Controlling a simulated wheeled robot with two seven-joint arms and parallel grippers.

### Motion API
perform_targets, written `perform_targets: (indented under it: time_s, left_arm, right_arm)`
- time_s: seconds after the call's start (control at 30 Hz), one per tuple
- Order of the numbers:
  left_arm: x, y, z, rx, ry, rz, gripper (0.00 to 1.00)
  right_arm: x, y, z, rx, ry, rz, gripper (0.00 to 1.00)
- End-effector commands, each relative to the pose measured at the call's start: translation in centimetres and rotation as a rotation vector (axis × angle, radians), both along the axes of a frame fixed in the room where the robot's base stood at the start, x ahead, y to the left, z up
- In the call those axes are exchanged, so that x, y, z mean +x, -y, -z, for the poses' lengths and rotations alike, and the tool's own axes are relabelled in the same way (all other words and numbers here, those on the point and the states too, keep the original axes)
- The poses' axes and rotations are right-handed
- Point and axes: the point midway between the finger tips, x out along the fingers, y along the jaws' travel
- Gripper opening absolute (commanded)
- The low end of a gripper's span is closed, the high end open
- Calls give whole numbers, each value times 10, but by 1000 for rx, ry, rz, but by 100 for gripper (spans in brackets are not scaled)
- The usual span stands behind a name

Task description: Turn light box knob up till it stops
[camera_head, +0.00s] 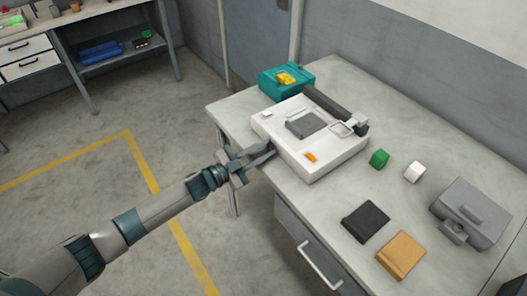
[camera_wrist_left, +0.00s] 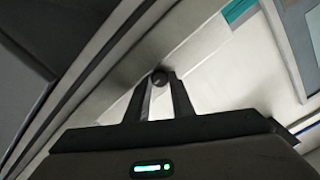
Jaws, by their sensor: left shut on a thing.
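The white light box (camera_head: 330,165) sits on the table, with a dark grey block, a dark bar, a clear frame and an orange piece on its top. My left gripper (camera_head: 272,150) reaches in from the left to the box's near left side. In the left wrist view my left gripper (camera_wrist_left: 160,85) is shut on a small dark round knob (camera_wrist_left: 160,77), which stands out from the white light box wall (camera_wrist_left: 215,85). In the head view the knob is hidden by the fingers. My right gripper is not in view.
On the table (camera_head: 335,78), a teal box (camera_head: 285,80) with a yellow piece stands behind the light box. A green block (camera_head: 379,158), a white block (camera_head: 414,172), a black case (camera_head: 365,221), an orange case (camera_head: 400,255) and a grey device (camera_head: 472,212) lie to the right. A drawer handle (camera_head: 319,264) juts below.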

Motion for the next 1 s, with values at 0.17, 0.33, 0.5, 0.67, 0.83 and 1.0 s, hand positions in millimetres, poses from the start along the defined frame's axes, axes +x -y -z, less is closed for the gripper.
perform_targets:
  time_s: [0.17, 0.33, 0.5, 0.67, 0.83, 1.0]
  left_arm:
    - [0, -1, 1, 11, 13, -1, 0]
    - [0, -1, 1, 11, 13, -1, 0]
    - [0, -1, 1, 11, 12, -1, 33]
    - [-1, 0, 2, 11, 11, 1, 40]
    - [-1, 0, 3, 12, 9, 1, 40]
    - [-2, -1, 4, 12, 8, 0, 40]
  right_arm:
    - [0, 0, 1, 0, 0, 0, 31]
    - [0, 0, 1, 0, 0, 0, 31]
    - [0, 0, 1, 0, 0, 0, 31]
    - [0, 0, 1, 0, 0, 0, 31]
    - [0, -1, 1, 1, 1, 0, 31]
    - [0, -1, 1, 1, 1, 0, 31]
